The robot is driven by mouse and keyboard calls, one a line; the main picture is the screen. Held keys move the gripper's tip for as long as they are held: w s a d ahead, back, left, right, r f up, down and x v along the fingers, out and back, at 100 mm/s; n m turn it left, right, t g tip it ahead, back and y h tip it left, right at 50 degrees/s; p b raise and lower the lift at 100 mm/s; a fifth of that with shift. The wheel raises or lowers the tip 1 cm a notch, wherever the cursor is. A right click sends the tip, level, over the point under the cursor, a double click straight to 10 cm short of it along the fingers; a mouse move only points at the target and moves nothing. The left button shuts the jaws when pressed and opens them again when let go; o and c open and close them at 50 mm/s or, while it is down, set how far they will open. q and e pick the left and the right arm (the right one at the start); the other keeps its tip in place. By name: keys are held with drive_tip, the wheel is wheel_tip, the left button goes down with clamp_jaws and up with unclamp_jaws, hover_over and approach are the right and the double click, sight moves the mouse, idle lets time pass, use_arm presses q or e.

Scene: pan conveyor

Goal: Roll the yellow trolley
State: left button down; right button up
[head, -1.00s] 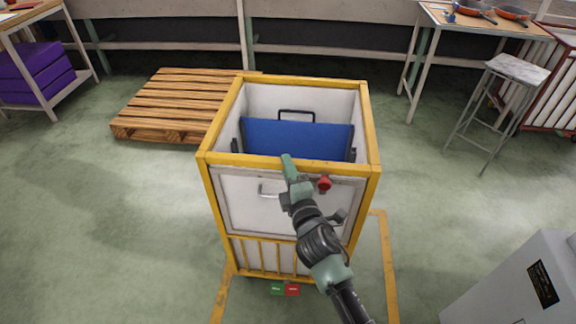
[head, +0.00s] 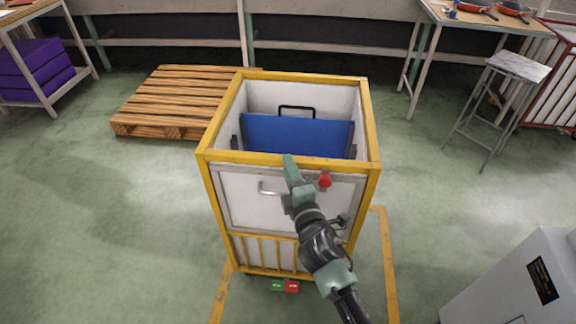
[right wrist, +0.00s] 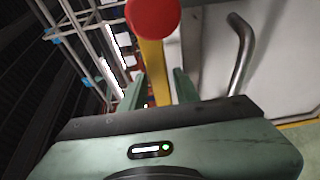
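The yellow trolley (head: 371,135) is a tall box with a yellow frame and white panels. It stands upright in the middle of the head view. A blue panel (head: 290,135) with a black handle sits inside it. A silver handle (head: 268,189) and a red knob (head: 325,180) are on its front. My right gripper (head: 289,160) is at the front top rail. In the right wrist view, its fingers (right wrist: 160,88) are apart on either side of the yellow rail, with a small gap showing. The red knob is just ahead (right wrist: 152,18). My left gripper is out of view.
A wooden pallet (head: 170,100) lies behind left. A rack with purple items (head: 35,75) stands far left. A stool (head: 515,66) and a table (head: 470,18) with pans are at right. A grey box (head: 520,285) is front right. Yellow lines (head: 388,270) mark the floor.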

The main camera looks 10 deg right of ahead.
drive_tip(key=s, duration=0.6)
drive_tip(key=shift+s+d, duration=0.15)
drive_tip(key=shift+d, duration=0.2)
drive_tip(key=s+d+f+m+g, duration=0.1)
drive_tip(key=s+f+m+g, duration=0.2)
drive_tip(key=f, duration=0.8)
drive_tip(key=s+d+f+m+g+p, duration=0.1)
drive_tip(key=s+f+m+g, duration=0.3)
drive_tip(key=f, duration=0.7)
drive_tip(key=s+d+f+g, duration=0.1)
drive_tip(key=s+f, duration=0.4)
drive_tip(key=f, duration=0.6)
drive_tip(key=s+d+f+m+g, duration=0.3)
drive_tip(key=s+f, duration=0.3)
drive_tip(key=s, duration=0.5)
drive_tip(key=s+d+f+m+g+h+p, duration=0.1)
drive_tip(key=s+d+f+m+g, duration=0.2)
drive_tip(key=s+f, duration=0.3)
drive_tip(key=s+d+f+m+g+p, duration=0.1)
drive_tip(key=s+d+f+m+g, duration=0.2)
drive_tip(key=s, duration=1.3)
wheel_tip(320, 180, down, 3)
drive_tip(key=shift+s+d+f+m+h, duration=0.2)
drive_tip(key=shift+s+d+m+h, duration=0.2)
drive_tip(key=shift+d, duration=0.35)
drive_tip(key=shift+w, duration=0.1)
